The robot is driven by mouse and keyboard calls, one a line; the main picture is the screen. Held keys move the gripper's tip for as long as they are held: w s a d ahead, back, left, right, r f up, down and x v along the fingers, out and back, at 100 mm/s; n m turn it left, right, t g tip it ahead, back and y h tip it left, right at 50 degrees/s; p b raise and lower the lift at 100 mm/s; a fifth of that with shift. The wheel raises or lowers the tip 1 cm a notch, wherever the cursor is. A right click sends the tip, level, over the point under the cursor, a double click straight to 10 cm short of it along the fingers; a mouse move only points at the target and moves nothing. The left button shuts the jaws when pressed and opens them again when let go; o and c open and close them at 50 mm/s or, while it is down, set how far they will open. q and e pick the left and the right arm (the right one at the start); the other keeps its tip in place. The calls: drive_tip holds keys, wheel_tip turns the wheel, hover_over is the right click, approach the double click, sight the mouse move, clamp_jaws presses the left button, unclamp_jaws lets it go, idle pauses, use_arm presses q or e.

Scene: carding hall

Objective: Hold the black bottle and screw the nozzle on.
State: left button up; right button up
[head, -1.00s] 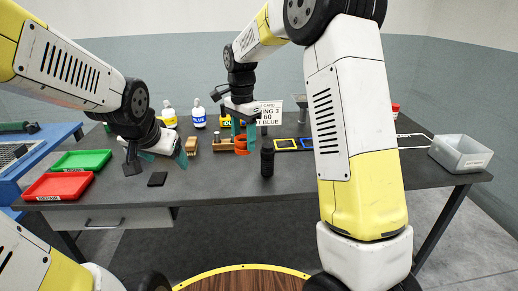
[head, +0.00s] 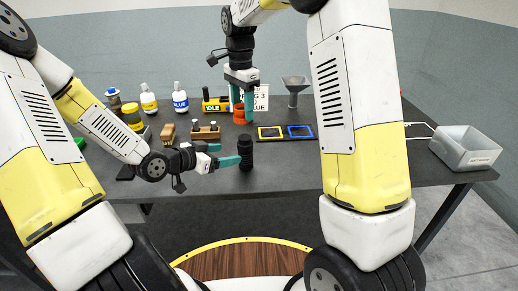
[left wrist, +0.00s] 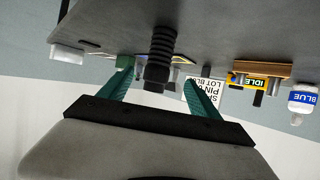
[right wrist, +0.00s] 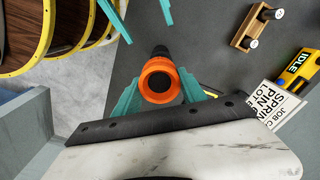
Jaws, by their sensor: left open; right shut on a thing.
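The black bottle (head: 245,155) stands upright near the front of the dark table. My left gripper (head: 226,154) is open and level, just left of the bottle. In the left wrist view the bottle (left wrist: 160,50) shows between the two teal fingers, with no clear contact. My right gripper (head: 241,110) points down and is shut on the orange nozzle (head: 239,115), held above the bottle with a gap in the head view. In the right wrist view the ring-shaped nozzle (right wrist: 160,82) sits between the fingers and partly hides the black bottle (right wrist: 160,51).
A wooden holder (head: 205,131) and a brush (head: 168,133) lie left of the bottle. White bottles (head: 180,98), a yellow IDLE box (head: 215,104), a sign (head: 262,98) and a funnel (head: 295,88) stand behind. Yellow and blue frames (head: 301,131) and a grey bin (head: 465,148) are right.

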sight(251, 149)
use_arm(q)
drive_tip(key=shift+w+d+r, duration=0.1)
drive_tip(key=shift+w+d, duration=0.15)
drive_tip(key=shift+d, duration=0.2)
drive_tip(key=shift+w+d, duration=0.15)
drive_tip(key=x, duration=1.1)
drive_tip(key=shift+w+d, duration=0.2)
drive_tip(key=shift+d, duration=0.05)
drive_tip(key=shift+c, duration=0.4)
clamp_jaws()
